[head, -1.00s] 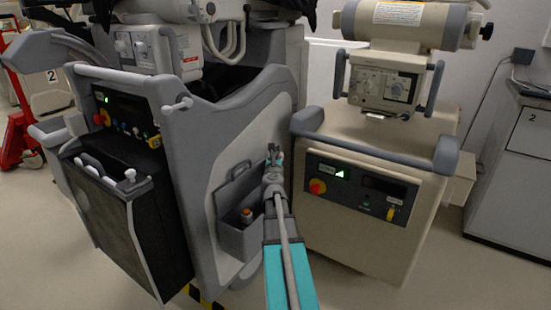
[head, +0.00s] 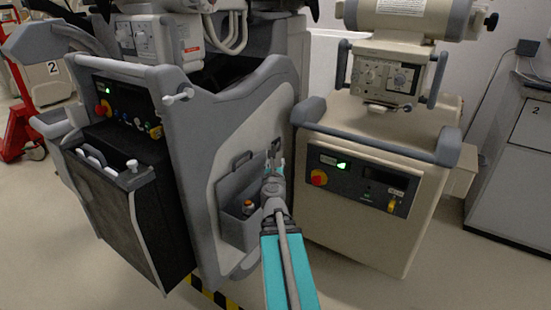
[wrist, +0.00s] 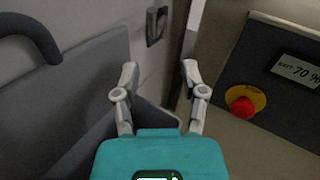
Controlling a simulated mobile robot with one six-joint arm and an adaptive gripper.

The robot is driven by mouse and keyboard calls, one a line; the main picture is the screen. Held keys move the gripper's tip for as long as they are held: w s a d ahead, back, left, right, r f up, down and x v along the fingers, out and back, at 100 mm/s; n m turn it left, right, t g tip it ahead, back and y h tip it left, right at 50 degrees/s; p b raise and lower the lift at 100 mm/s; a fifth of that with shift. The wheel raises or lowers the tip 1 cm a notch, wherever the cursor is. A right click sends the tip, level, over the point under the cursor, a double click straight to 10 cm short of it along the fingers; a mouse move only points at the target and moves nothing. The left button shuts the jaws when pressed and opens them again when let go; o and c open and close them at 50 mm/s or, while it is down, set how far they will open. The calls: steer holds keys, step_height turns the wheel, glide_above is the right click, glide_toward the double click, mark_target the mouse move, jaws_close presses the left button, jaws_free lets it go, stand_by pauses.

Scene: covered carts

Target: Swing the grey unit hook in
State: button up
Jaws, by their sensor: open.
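The grey unit (head: 230,120) is the big cart left of centre in the head view. A small dark fitting, which looks like its hook, sits on its side panel near the right edge, and shows in the wrist view (wrist: 156,25). In the head view this fitting (head: 277,147) is small and partly behind my fingertips, so its swing position cannot be told. My gripper (wrist: 160,70) is open and empty, its two fingers apart, pointing at the panel just short of the fitting. In the head view my gripper (head: 274,165) reaches towards the gap between both carts.
A beige unit (head: 350,220) stands close on the right, with a red button (wrist: 243,104) near my right finger. An open grey pocket (head: 238,222) on the grey unit's side lies left of my gripper. A grey cabinet (head: 510,190) stands far right. Floor is clear in front.

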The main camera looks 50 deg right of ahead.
steer(key=shift+s+a, duration=0.5)
steer(key=shift+a, duration=0.05)
steer(key=shift+c, duration=0.2)
steer(key=shift+d+r, duration=0.1)
steer(key=c, duration=0.5)
steer(key=shift+d+n, duration=0.15)
steer(key=shift+n, duration=0.35)
steer(key=shift+c, duration=0.7)
steer(key=shift+s+d+r+n+t+p, duration=0.1)
steer(key=shift+d+r+n+t+p, duration=0.1)
steer(key=shift+d+n+t+p, duration=0.15)
jaws_close()
steer(key=s+d+r+n+t+y+p, duration=0.1)
steer(key=s+d+n+y+p, duration=0.1)
steer(key=n, duration=0.9)
steer(key=s+d+r+n+t+y+p, duration=0.1)
steer(key=s+d+n+y, duration=0.3)
steer(key=n, duration=0.8)
steer(key=shift+s+t+y+p, duration=0.65)
steer(key=shift+s+y, duration=0.4)
steer(key=shift+y, duration=0.35)
steer(key=shift+d, duration=0.1)
